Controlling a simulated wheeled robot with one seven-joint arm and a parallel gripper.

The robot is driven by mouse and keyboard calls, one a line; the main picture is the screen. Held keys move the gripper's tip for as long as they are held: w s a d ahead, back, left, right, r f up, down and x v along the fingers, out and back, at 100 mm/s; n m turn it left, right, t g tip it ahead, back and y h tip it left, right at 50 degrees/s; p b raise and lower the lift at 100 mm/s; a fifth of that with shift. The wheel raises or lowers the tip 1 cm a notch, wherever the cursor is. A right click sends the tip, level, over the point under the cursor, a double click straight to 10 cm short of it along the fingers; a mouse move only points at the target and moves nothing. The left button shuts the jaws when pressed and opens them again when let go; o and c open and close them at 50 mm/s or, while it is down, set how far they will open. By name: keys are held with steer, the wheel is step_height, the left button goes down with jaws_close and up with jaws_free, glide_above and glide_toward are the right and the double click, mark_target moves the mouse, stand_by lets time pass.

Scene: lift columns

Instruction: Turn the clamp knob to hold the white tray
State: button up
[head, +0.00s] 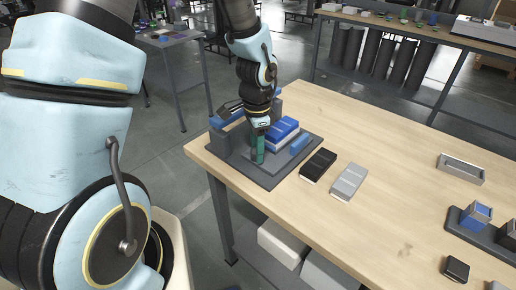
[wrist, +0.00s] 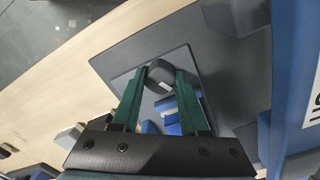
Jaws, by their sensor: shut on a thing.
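A dark grey clamp fixture (head: 268,179) stands at the left corner of the wooden table, with blue parts on it. My gripper (head: 258,155) points down over the front part of the fixture. In the wrist view its green fingers (wrist: 163,78) are shut on a dark rounded knob (wrist: 158,68) at their tips. The knob is hidden by the fingers in the head view. A blue block with a pale edge (head: 284,130) sits on the fixture just behind my gripper. I cannot tell a white tray held in the fixture.
A black block (head: 318,164) and a light grey block (head: 349,181) lie right of the fixture. A shallow grey tray (head: 461,170) lies farther right, near a dark holder with a blue cube (head: 477,213). The middle of the table is clear.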

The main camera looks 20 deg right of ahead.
steer(key=o, duration=0.9)
step_height(320, 180, up, 7)
steer(key=p, duration=0.6)
steer(key=shift+f, duration=0.1)
